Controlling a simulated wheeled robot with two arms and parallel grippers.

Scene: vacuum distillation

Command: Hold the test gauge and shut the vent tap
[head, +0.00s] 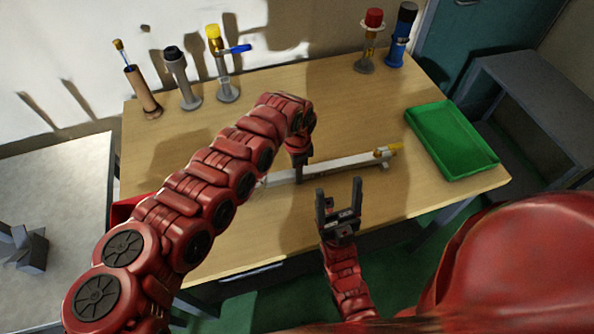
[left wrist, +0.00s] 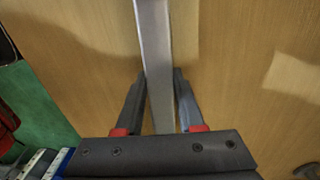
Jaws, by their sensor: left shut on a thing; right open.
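I cannot tell which thing is the test gauge; the yellow-tipped fitting may be the vent tap. My left arm hides the bar's left part.
At the back left stand a brown holder (head: 143,92), a grey black-topped stand (head: 182,80) and a yellow-topped stand with a blue lever (head: 224,70). Red-topped (head: 368,40) and blue (head: 399,38) items stand back right. A green tray (head: 449,140) sits at right.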

